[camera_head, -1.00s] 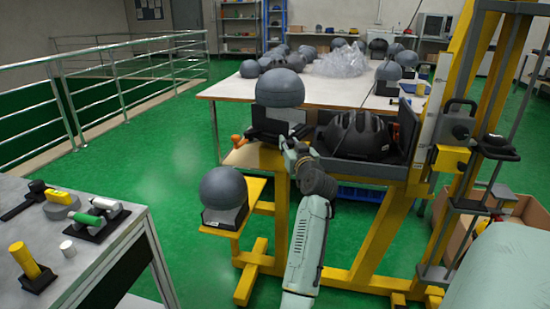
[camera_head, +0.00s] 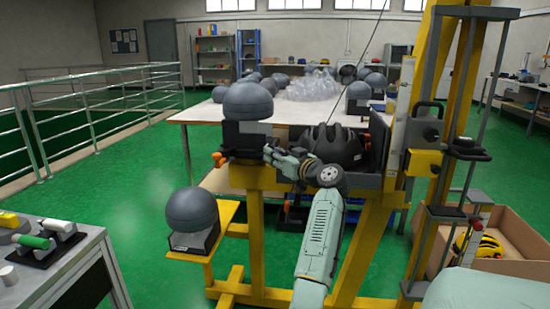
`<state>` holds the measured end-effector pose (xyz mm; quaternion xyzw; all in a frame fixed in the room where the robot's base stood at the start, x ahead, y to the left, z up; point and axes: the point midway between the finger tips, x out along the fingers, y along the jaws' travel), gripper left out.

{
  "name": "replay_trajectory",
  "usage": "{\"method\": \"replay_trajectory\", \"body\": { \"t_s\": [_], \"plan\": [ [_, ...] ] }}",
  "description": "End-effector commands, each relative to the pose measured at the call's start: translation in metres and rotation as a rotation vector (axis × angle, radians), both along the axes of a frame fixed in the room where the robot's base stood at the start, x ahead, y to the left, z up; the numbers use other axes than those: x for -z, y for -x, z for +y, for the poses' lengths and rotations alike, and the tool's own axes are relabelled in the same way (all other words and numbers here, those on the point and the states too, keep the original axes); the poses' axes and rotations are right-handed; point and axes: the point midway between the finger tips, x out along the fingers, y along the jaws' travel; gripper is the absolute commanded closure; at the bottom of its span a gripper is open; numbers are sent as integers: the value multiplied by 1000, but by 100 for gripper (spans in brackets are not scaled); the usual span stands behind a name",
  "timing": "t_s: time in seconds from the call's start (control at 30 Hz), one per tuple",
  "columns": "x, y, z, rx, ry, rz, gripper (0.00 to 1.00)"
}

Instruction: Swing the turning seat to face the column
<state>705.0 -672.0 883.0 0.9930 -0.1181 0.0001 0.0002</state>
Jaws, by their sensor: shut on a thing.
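The turning seat (camera_head: 242,137) is a dark block at the left end of the yellow frame, with a grey dome (camera_head: 247,101) above it and an orange knob (camera_head: 218,159) low at its left. My gripper (camera_head: 270,151) reaches in from the right and is shut at the seat's lower right side. The fingertips are small and partly hidden, so the exact part held is unclear. The yellow column (camera_head: 461,95) stands to the right with its carriage (camera_head: 424,137). A black helmet (camera_head: 338,146) sits between seat and column, behind my wrist.
A second grey dome (camera_head: 192,209) rests on a low yellow shelf (camera_head: 229,212) at the left. A grey bench (camera_head: 95,245) with tools is at lower left. A cardboard box (camera_head: 512,247) is at right. A white table (camera_head: 195,113) with domes stands behind. Green floor is open at left.

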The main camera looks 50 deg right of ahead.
Motion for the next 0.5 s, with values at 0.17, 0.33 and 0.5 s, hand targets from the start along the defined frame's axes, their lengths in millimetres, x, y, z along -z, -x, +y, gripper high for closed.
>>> {"method": "replay_trajectory", "body": {
  "t_s": [0.17,0.33,0.5],
  "plan": [
    [0,1,-2,3,0,0,100],
    [0,1,-3,5,0,-1,100],
    [-1,2,-3,6,1,-1,68]
  ]
}}
